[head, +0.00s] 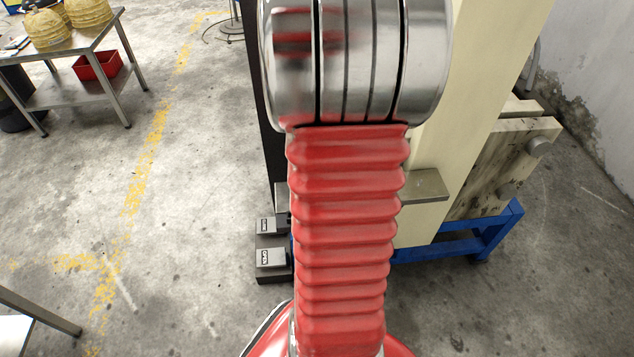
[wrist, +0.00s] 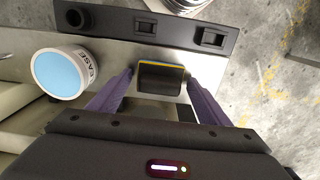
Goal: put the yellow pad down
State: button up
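The yellow pad (wrist: 162,78) shows in the wrist view as a small dark block with a yellow far edge and a thin blue line. My gripper (wrist: 159,74) has its two purple fingers on either side of the pad and appears shut on it. The pad is over or at a pale metal surface (wrist: 115,50); I cannot tell whether its underside touches. In the head view my arm hides the gripper and the pad.
A dark strip with recesses (wrist: 178,33) lies beyond the pad. A grease tin (wrist: 60,73) with a light blue lid stands at left. In the head view a cream machine (head: 480,70) stands at right, with pedals (head: 270,257) on the floor and a metal table (head: 75,62) at upper left.

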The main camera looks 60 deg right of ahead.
jog(key=shift+o, duration=0.6)
jog(key=shift+r, duration=0.55)
notch_tip(320, 180, up, 11)
jog(key=shift+r, duration=0.1)
dwell(0.4)
jog(key=w+a+r+n+t+h, duration=0.1)
jog(key=w+a+r+n, duration=0.15)
jog(key=a, duration=0.55)
jog(key=w+a+r+n+t, duration=0.1)
jog(key=w+a+r+n, duration=0.15)
jog(key=a, duration=0.55)
jog(key=s+a+r+n+t+y, duration=0.1)
jog(key=s+a+n+t, duration=0.1)
jog(key=a, duration=1.4)
jog(key=n+t, duration=0.1)
jog(key=n, duration=0.1)
jog(key=shift+s+n+t, duration=0.15)
jog(key=shift+n+t, duration=0.15)
jog(key=shift+n, duration=0.1)
